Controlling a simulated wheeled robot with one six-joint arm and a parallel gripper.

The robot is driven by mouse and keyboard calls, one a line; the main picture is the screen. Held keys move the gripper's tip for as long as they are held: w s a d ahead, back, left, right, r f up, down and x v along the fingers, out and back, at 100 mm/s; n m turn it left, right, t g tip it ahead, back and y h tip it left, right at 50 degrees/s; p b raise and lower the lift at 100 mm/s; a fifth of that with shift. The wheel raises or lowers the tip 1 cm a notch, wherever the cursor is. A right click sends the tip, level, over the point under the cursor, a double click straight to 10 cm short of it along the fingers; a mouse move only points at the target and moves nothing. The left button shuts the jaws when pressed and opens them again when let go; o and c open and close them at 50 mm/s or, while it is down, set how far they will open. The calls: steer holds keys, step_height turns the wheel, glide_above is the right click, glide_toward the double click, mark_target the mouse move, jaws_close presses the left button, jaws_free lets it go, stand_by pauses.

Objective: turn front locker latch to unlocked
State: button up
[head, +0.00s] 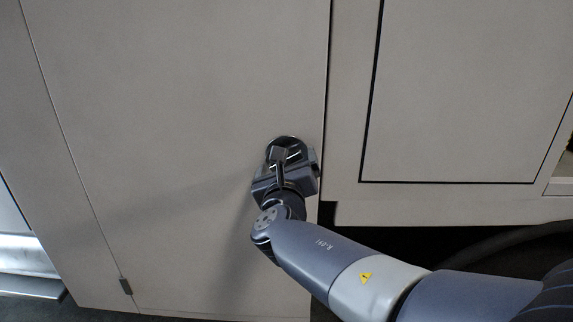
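The front locker is a pale grey panel door (170,110) that fills the left and middle of the head view. Its latch (287,141) is a dark round fitting near the door's right edge, mostly hidden behind my gripper. My gripper (283,158) is right in front of the latch, at the end of my arm reaching in from the lower right. The fingers overlap the latch in the picture. I cannot tell whether they are closed on it, or which way the latch is turned.
A dark vertical gap runs along the door's right edge. To its right is another grey panel (465,90) with a black outline, and a dark space beneath it. A small dark hinge (125,286) sits at the door's lower left. Dark floor shows along the bottom.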

steer(key=c, duration=0.9)
steer(key=shift+f+b, duration=0.1)
steer(key=shift+b, duration=0.25)
steer(key=shift+m+b, duration=0.3)
steer(key=shift+m, duration=0.1)
steer(key=m+b, duration=0.2)
steer(key=b, duration=0.1)
steer(key=shift+f+m, duration=0.15)
steer(key=shift+m, duration=0.15)
steer(key=shift+r+m+b, duration=0.2)
steer(key=shift+m+b, duration=1.2)
steer(key=shift+b, duration=0.1)
steer(key=o, duration=1)
